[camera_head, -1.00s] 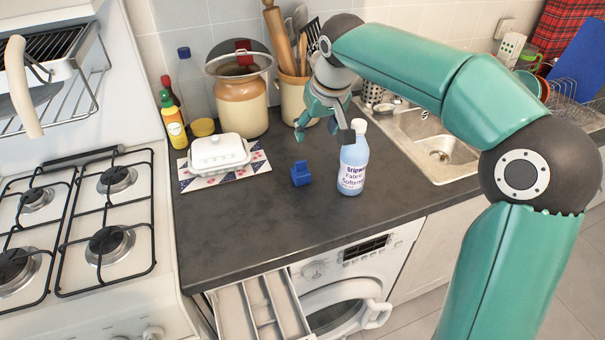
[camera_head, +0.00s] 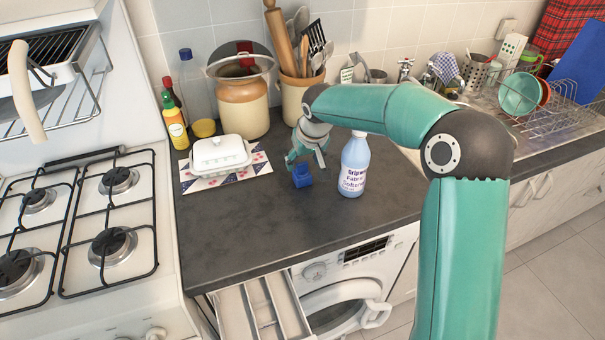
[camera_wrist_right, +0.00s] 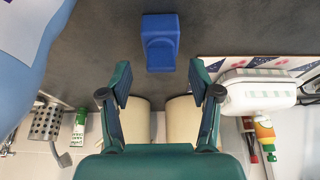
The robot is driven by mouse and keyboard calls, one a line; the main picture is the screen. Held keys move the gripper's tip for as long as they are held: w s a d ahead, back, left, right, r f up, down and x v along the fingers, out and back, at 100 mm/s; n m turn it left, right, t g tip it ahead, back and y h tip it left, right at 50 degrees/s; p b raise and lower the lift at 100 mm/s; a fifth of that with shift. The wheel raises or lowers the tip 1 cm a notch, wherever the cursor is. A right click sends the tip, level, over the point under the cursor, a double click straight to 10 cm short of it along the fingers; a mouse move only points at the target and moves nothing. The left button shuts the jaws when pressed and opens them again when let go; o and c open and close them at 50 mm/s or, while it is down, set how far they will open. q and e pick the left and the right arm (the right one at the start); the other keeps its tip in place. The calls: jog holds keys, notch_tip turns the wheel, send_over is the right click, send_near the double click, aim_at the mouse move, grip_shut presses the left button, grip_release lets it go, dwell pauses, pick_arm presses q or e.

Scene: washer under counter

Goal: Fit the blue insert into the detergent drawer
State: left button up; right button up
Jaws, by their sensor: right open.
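The blue insert (camera_head: 302,177) stands on the dark countertop, between the butter dish and the softener bottle. In the right wrist view the insert (camera_wrist_right: 160,42) lies beyond the fingertips, roughly midway between them. My right gripper (camera_head: 306,165) is open and empty, just behind and above the insert; its two fingers (camera_wrist_right: 158,80) show spread apart in the wrist view. I see no finger closed on the insert. The detergent drawer (camera_head: 262,308) is pulled out of the washer below the counter's front edge, and its long compartments show from above. My left gripper is not in view.
The fabric softener bottle (camera_head: 354,166) stands close to the right of the insert. The white butter dish (camera_head: 219,154) sits on a patterned mat to its left. The washer door (camera_head: 345,305) is ajar beside the drawer. The front of the counter (camera_head: 250,232) is clear.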

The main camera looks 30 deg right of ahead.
aim_at(301, 163)
jog(key=shift+x, duration=1.45)
jog(key=shift+w, duration=0.15)
jog(key=c, duration=1.1)
jog(key=shift+r, duration=0.2)
jog(key=shift+r, duration=0.55)
notch_tip(301, 163, up, 19)
jog(key=shift+f+p, duration=0.2)
jog(key=shift+p, duration=0.5)
